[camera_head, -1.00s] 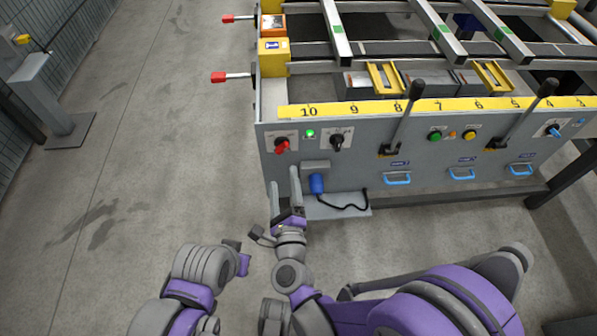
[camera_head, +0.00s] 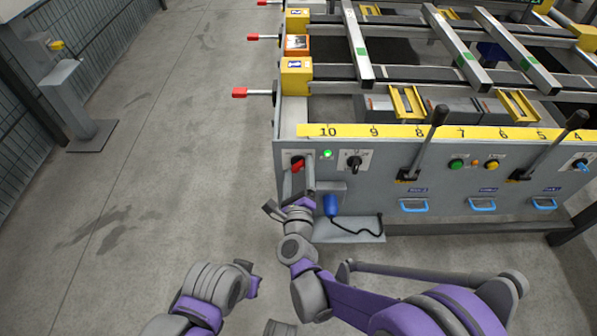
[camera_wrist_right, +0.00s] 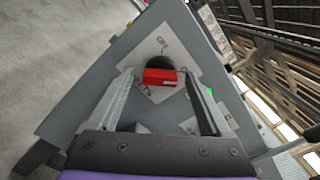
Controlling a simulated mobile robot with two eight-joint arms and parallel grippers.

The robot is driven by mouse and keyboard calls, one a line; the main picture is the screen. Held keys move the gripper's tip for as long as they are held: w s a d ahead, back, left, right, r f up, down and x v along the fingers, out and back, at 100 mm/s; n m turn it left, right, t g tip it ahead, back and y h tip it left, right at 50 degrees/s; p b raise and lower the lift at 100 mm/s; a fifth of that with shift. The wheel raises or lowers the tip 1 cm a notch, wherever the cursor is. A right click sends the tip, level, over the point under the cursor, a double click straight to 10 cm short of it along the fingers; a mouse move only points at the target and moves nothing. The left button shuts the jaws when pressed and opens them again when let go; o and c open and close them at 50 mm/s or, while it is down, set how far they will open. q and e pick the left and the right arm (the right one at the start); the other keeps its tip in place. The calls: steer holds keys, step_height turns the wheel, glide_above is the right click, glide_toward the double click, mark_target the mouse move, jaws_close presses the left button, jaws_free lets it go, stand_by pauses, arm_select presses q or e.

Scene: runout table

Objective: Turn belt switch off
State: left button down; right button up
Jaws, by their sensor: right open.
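A red-handled rotary switch (camera_head: 298,164) sits on a white plate at the left end of the grey panel. My right gripper (camera_head: 299,179) is just in front of this switch. In the right wrist view, the open fingers (camera_wrist_right: 157,80) stand on either side of the handle with gaps, not visibly touching it. A black rotary switch (camera_head: 354,162) sits to its right. My left arm shows at the bottom, but its fingers do not.
A lit green lamp (camera_head: 327,154) sits between the two switches. Below are a blue cylinder (camera_head: 331,205) with a black cable and a small grey shelf (camera_head: 345,234). A black-handled lever (camera_head: 428,140) stands farther right.

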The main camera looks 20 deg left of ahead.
jaws_close()
stand_by(0.4)
steer(key=shift+n, duration=0.3)
steer(key=n+p, duration=0.1)
steer(key=n, duration=0.2)
steer(key=shift+n, duration=0.3)
steer(key=n, duration=0.4)
steer(key=shift+n+p, duration=0.3)
steer(key=shift+p, duration=0.1)
steer(key=n, duration=0.4)
steer(key=shift+n, duration=0.3)
steer(key=shift+n+p, duration=0.35)
steer(key=shift+n, duration=1.85)
